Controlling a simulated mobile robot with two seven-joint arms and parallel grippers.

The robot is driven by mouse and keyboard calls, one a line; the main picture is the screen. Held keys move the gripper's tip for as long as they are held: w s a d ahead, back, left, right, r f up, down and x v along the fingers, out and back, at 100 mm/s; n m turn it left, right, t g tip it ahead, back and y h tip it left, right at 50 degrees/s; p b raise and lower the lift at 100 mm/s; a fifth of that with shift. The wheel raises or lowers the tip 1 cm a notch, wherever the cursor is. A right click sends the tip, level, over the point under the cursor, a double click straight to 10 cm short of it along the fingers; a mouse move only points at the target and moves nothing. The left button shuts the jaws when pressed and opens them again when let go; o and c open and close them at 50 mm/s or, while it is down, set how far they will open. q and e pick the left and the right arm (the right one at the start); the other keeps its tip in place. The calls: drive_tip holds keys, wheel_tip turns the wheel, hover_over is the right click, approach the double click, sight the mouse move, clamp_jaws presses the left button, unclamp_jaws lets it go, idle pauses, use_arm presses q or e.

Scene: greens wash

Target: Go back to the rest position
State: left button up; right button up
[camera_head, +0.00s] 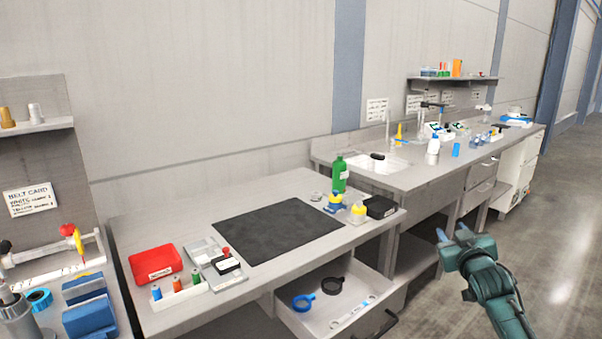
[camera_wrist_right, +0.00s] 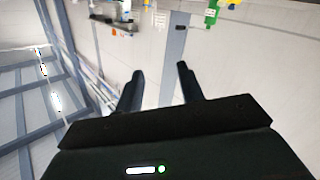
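My right gripper (camera_head: 452,237) is raised in the free space in front of the benches, at the right of the head view. Its two fingers stand apart with nothing between them. My left gripper is not in the head view.
An open drawer (camera_head: 345,318) holding a blue ring and a black ring juts from the near bench (camera_head: 180,205). A green bottle (camera_head: 339,174) stands on that bench, beside a dark mat (camera_head: 278,232). A sink (camera_head: 372,166) lies beyond. The floor (camera_head: 560,230) at right is clear.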

drive_tip(key=s+a+f+n+g+y, duration=0.1)
drive_tip(key=s+a+f+g+y, duration=0.1)
drive_tip(key=s+a+f, duration=0.65)
drive_tip(key=s+a+f+g+y, duration=0.15)
drive_tip(key=s+a+f, duration=0.35)
drive_tip(key=s+f, duration=0.65)
drive_tip(key=s+a+f+g+y, duration=0.1)
drive_tip(key=s+a+f, duration=0.2)
drive_tip(key=s, duration=0.6)
drive_tip(key=s+a+f+g, duration=0.2)
drive_tip(key=s+a+f, duration=0.1)
drive_tip(key=s, duration=0.7)
drive_tip(key=shift+s+a+f+m+y, duration=0.25)
drive_tip(key=shift+a+f+m+y, duration=0.1)
drive_tip(key=shift+a, duration=0.55)
drive_tip(key=shift+c, duration=0.2)
